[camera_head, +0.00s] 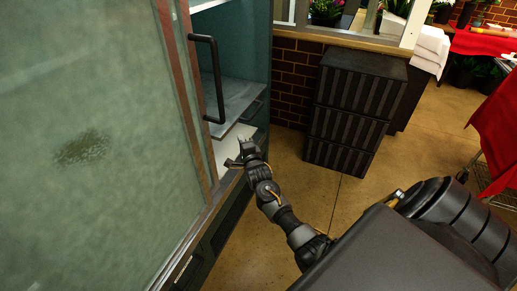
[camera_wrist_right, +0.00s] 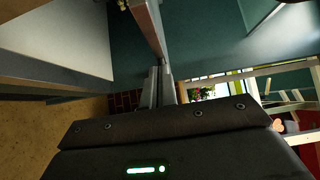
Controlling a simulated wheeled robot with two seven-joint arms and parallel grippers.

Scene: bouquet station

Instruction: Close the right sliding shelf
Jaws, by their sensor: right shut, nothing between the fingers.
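The cabinet on the left has a large greenish, translucent sliding door (camera_head: 85,130) with a brown-red edge. A black vertical bar handle (camera_head: 217,82) stands at the door's right edge. Right of the handle, the cabinet is open and shows a grey shelf (camera_head: 238,98) and a white lower surface. My right gripper (camera_head: 238,161) is shut and empty, low at the opening, below the handle and apart from it. In the right wrist view its closed fingers (camera_wrist_right: 159,78) point into the teal interior (camera_wrist_right: 215,45). My left gripper is not in view.
A dark ribbed box unit (camera_head: 350,110) stands by the brick wall (camera_head: 294,82) right of the cabinet. A red-draped table (camera_head: 495,130) is at far right. Tan floor (camera_head: 405,160) between them is clear.

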